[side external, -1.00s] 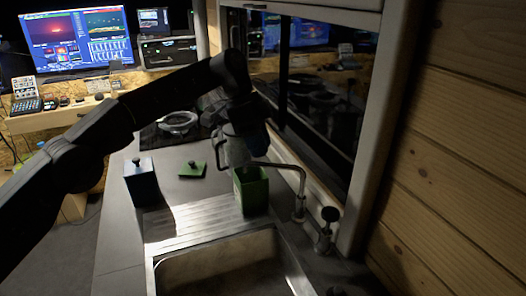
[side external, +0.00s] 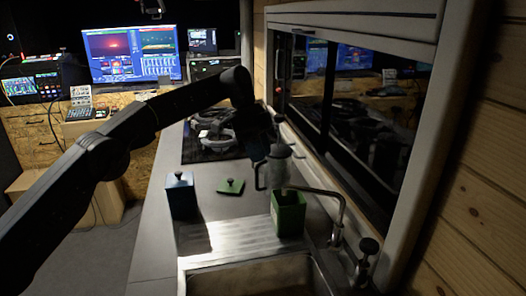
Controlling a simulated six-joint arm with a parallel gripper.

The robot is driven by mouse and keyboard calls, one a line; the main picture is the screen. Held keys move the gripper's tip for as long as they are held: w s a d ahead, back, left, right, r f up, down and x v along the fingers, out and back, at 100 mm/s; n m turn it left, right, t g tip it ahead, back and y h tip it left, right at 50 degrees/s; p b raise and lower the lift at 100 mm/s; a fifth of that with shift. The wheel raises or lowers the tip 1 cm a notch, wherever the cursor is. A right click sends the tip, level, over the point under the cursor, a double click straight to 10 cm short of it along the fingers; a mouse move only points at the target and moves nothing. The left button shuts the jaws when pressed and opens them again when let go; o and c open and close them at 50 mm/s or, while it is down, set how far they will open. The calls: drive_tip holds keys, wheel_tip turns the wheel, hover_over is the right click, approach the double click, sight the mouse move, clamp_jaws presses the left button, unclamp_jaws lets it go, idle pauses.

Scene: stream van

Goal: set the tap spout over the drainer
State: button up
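The tap (side external: 342,212) rises at the right of the sink, and its thin metal spout runs left from the upright pipe. The spout's end shows at the top of an open green canister (side external: 289,215), by the right end of the drainer (side external: 225,238). The drainer is a pale ridged strip behind the sink basin. My gripper (side external: 262,160) hangs behind and left of the canister, in shadow. Whether my fingers touch this shape, or are open, is too dark to tell.
A blue lidded canister (side external: 181,195) and a green lid (side external: 231,186) stand on the counter to the left. A dark hob (side external: 209,138) lies behind. The window wall (side external: 400,200) bounds the right side. The basin (side external: 250,276) is at the front.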

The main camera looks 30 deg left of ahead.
drive_tip(key=shift+c, duration=0.5)
drive_tip(key=shift+d, duration=0.25)
drive_tip(key=shift+c, duration=0.7)
drive_tip(key=d+n+t, duration=0.1)
drive_tip(key=d, duration=0.2)
drive_tip(key=d+n+t, duration=0.1)
drive_tip(key=d, duration=0.2)
drive_tip(key=w+d+n+t+h, duration=0.1)
drive_tip(key=d+t, duration=0.1)
drive_tip(key=d, duration=0.1)
drive_tip(key=shift+d, duration=0.25)
clamp_jaws()
drive_tip(key=s+d+n+t, duration=0.1)
drive_tip(key=d, duration=0.1)
drive_tip(key=s+d+n+t, duration=0.1)
drive_tip(key=n+t, duration=0.1)
drive_tip(key=s+d+n+t, duration=0.1)
drive_tip(key=d+n+t, duration=0.1)
drive_tip(key=shift+d, duration=0.3)
drive_tip(key=s+d+n+t+y, duration=0.1)
drive_tip(key=s+n+t, duration=0.2)
drive_tip(key=s+n, duration=0.1)
drive_tip(key=n+t+y, duration=0.5)
drive_tip(key=t+y, duration=0.4)
drive_tip(key=y, duration=0.1)
approach(308, 192)
drive_tip(key=x, duration=0.7)
drive_tip(key=shift+w+a, duration=0.1)
drive_tip(key=shift+w, duration=0.2)
